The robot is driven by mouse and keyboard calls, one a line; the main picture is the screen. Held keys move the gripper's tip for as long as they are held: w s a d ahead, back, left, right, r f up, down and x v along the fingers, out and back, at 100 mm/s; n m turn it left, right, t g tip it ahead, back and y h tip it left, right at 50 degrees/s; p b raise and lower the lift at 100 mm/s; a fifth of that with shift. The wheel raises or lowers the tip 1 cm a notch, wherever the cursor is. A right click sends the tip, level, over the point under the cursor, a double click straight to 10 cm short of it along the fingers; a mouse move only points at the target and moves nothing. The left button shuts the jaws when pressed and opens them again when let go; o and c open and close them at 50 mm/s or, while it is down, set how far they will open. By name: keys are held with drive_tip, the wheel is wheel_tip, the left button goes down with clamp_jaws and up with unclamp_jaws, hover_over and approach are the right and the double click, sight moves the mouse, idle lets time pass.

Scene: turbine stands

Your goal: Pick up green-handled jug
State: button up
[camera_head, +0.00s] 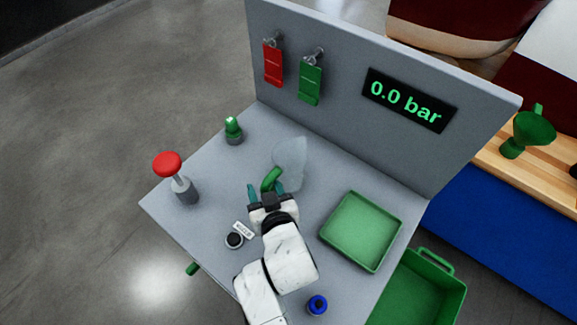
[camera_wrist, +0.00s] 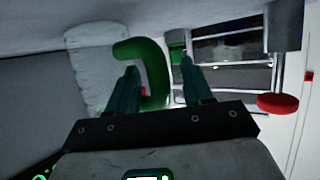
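The green-handled jug (camera_head: 291,160) stands on the grey bench in front of the back panel. Its body is pale and translucent, and its green handle (camera_head: 270,179) faces my gripper (camera_head: 266,188). My gripper is open, with its teal fingers spread at the handle. In the wrist view the jug's body (camera_wrist: 95,62) is at the upper left. The curved handle (camera_wrist: 157,62) has its outer part between my fingertips (camera_wrist: 160,63). The left finger overlaps the handle's opening. There is visible space beside the handle, and I cannot tell whether either finger touches it.
A green tray (camera_head: 327,235) lies right of my arm. A red-topped button post (camera_head: 181,180), a green lamp (camera_head: 233,131), a black knob (camera_head: 234,240) and a blue-topped piece (camera_head: 317,305) stand on the bench. Red (camera_head: 272,65) and green (camera_head: 310,82) tags hang on the panel.

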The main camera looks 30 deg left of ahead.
clamp_jaws()
drive_tip(key=shift+r, duration=0.1)
idle(0.6)
drive_tip(key=shift+r, duration=0.5)
drive_tip(key=s+d+r+b, duration=0.2)
drive_tip(key=s+d+r, duration=0.4)
drive_tip(key=s+r, duration=0.6)
drive_tip(key=shift+s+d, duration=0.2)
drive_tip(key=shift+d, duration=0.1)
drive_tip(key=shift+c, duration=2.3)
unclamp_jaws()
clamp_jaws()
